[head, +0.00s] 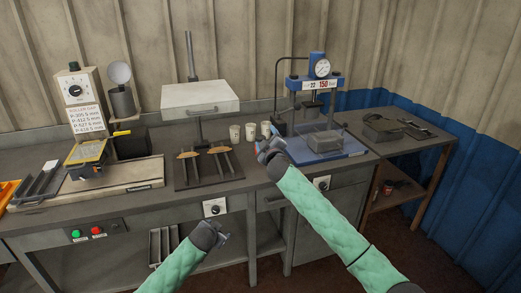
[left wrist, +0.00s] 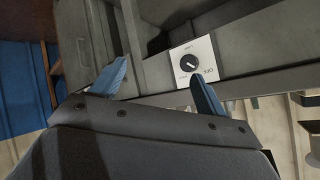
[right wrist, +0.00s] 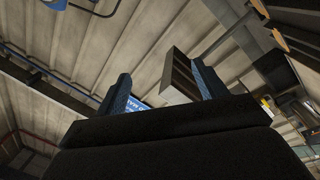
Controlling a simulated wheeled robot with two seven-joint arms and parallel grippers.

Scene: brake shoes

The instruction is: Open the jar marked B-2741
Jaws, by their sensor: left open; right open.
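Several small whitish jars stand in a group at the back of the bench, among them a left one (head: 235,133), one beside it (head: 249,132) and one further right (head: 266,129). Their markings are too small to read, so I cannot tell which is B-2741. My right gripper (head: 264,149) is open and empty, in front of the jars and left of the blue press; its fingers also show in the right wrist view (right wrist: 161,88). My left gripper (head: 224,234) is open and empty in front of the bench, low; it also shows in the left wrist view (left wrist: 161,82).
A blue press (head: 322,144) with a gauge stands right of the jars. A dial plate (head: 214,207) is on the bench front. A side table (head: 410,145) stands at right.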

